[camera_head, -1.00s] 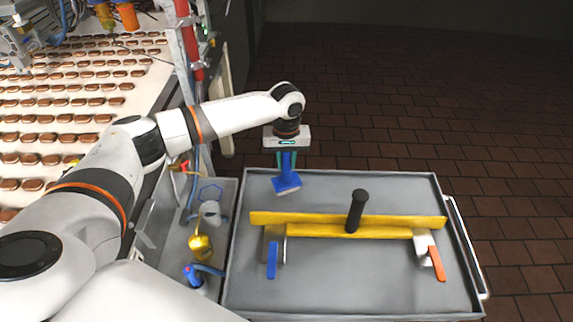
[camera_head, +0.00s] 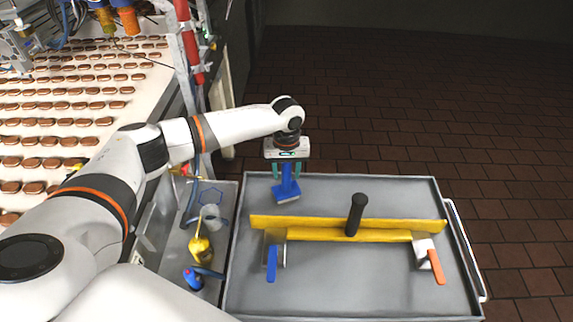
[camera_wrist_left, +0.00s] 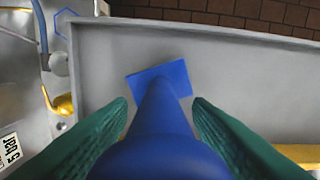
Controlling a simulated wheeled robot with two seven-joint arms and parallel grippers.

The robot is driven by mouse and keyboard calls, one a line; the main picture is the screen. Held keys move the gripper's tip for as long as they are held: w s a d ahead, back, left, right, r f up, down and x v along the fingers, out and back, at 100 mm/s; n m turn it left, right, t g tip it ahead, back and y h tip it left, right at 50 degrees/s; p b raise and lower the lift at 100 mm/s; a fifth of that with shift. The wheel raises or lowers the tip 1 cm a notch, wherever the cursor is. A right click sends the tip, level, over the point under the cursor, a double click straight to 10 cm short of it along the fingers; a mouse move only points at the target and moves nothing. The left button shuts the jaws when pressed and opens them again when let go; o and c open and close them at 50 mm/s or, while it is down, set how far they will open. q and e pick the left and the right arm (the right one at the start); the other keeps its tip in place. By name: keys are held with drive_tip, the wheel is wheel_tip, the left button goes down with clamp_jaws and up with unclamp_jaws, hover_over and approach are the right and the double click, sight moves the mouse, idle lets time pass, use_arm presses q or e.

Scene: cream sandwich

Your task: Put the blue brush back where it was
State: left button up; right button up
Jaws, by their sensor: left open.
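The blue brush (camera_head: 287,190) stands on the grey tray (camera_head: 340,190) near its far left corner, with its handle pointing up. My left gripper (camera_head: 287,170) is above the brush with its fingers on either side of the handle. In the left wrist view, the brush handle (camera_wrist_left: 160,110) rises between the green fingertips of the left gripper (camera_wrist_left: 160,108), with a gap visible on each side. The gripper is open. My right gripper is not in view.
A yellow bar tool with a black handle (camera_head: 355,212) lies across the tray. A blue-handled scraper (camera_head: 271,262) and an orange-handled scraper (camera_head: 436,264) lie in front of it. A conveyor with rows of biscuits (camera_head: 60,105) is at the left.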

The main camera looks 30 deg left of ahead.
use_arm(q)
wheel_tip(320, 180, up, 12)
drive_tip(key=b, duration=0.2)
drive_tip(key=shift+r+b, duration=0.1)
drive_tip(key=shift+b, duration=0.2)
idle(0.3)
